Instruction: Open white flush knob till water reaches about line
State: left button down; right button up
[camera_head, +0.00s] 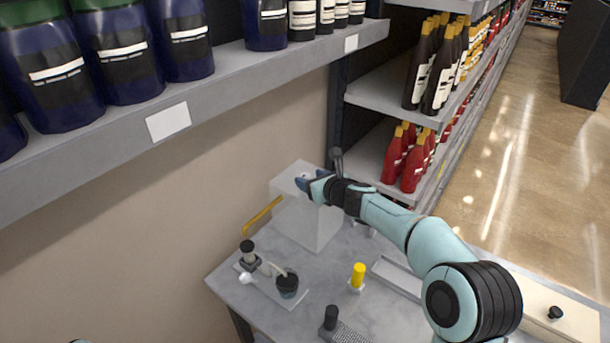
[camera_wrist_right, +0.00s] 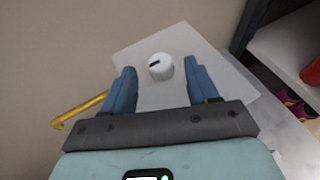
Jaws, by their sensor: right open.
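The white flush knob (camera_wrist_right: 160,67) has a dark mark and sits on the flat top of a pale box-shaped tank (camera_wrist_right: 140,38). In the head view the tank (camera_head: 300,222) stands at the back of the grey table, and the knob (camera_head: 305,176) shows small beside my fingers. My right gripper (camera_head: 314,182) is over the tank top. In the right wrist view its blue fingers (camera_wrist_right: 160,74) are open, one on each side of the knob, with gaps between. I cannot make out a water level or line. My left gripper is out of view.
A yellow pipe (camera_head: 262,216) leaves the tank's left side. A small pump assembly (camera_head: 266,268), a yellow-capped part (camera_head: 357,276) and a black knob (camera_head: 331,318) stand on the table (camera_head: 230,276). Shelves (camera_head: 382,82) with bottles rise behind and right.

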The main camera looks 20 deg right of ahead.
aim_at(307, 175)
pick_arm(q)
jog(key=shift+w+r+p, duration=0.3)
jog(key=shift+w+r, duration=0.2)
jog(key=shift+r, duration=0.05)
pick_arm(e)
jog(key=shift+x, duration=2.15)
jog(key=shift+r, duration=0.1)
jog(key=c, duration=1)
jog(key=shift+o, duration=0.3)
jog(key=shift+d+r+n+y, duration=0.1)
jog(key=shift+n+y, duration=0.2)
jog(key=shift+y, duration=0.1)
jog(key=n+g+y+p, duration=0.1)
jog(key=n+y+p, duration=0.1)
jog(key=shift+w+r+y, duration=0.1)
jog(key=shift+y, duration=0.2)
jog(key=shift+d+n+g+y, duration=0.1)
jog(key=shift+n+g+y, duration=0.6)
jog(key=shift+n+y, duration=0.3)
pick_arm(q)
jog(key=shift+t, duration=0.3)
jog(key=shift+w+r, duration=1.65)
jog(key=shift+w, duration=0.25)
pick_arm(e)
jog(key=shift+n+g+y, duration=1.4)
jog(key=shift+n+g, duration=0.3)
jog(key=shift+n, duration=0.3)
jog(key=shift+n+g, duration=0.4)
